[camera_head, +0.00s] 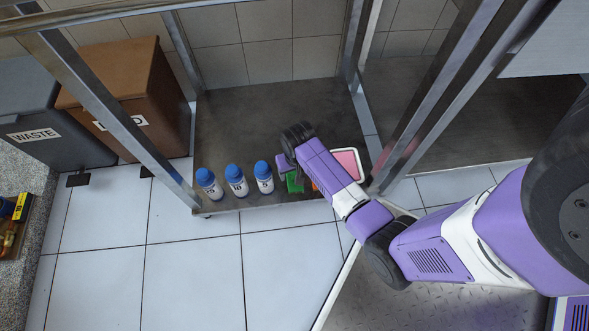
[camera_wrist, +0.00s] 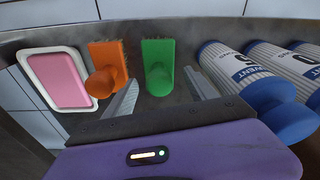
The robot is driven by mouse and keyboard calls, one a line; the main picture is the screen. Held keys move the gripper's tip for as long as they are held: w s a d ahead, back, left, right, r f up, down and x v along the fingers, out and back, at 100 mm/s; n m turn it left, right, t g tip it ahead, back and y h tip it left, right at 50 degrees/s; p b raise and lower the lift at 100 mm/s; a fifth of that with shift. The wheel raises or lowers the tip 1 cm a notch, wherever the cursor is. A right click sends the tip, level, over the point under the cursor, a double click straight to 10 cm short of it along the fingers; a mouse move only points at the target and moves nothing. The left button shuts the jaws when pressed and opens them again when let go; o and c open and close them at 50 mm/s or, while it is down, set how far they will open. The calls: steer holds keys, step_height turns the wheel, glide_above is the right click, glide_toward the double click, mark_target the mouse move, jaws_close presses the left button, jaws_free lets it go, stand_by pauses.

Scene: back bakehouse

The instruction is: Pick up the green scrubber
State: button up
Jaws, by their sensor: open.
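The green scrubber (camera_wrist: 157,64) stands on the dark shelf in the wrist view, with a flat block and a rounded knob toward me. My gripper (camera_wrist: 160,92) is open, with one metal finger on each side of the scrubber's near end. I cannot tell whether the fingers touch it. In the head view a part of the green scrubber (camera_head: 295,182) shows beside my arm, which hides my fingertips there.
An orange scrubber (camera_wrist: 106,68) stands close left, beside a white tray (camera_wrist: 27,67) with a pink block. Several blue-capped white bottles (camera_head: 236,181) stand right of the green scrubber in the wrist view. A metal post (camera_head: 124,112) and the shelf's front edge (camera_head: 250,207) bound the space.

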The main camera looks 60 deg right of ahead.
steer(key=f+b, duration=0.1)
steer(key=f, duration=0.1)
steer(key=f+b, duration=0.1)
steer(key=f, duration=0.1)
steer(key=shift+w+d, duration=0.1)
steer(key=shift+d, duration=0.1)
steer(key=shift+r, duration=0.1)
steer(key=c, duration=1.3)
step_height(320, 180, up, 20)
steer(key=p, duration=1)
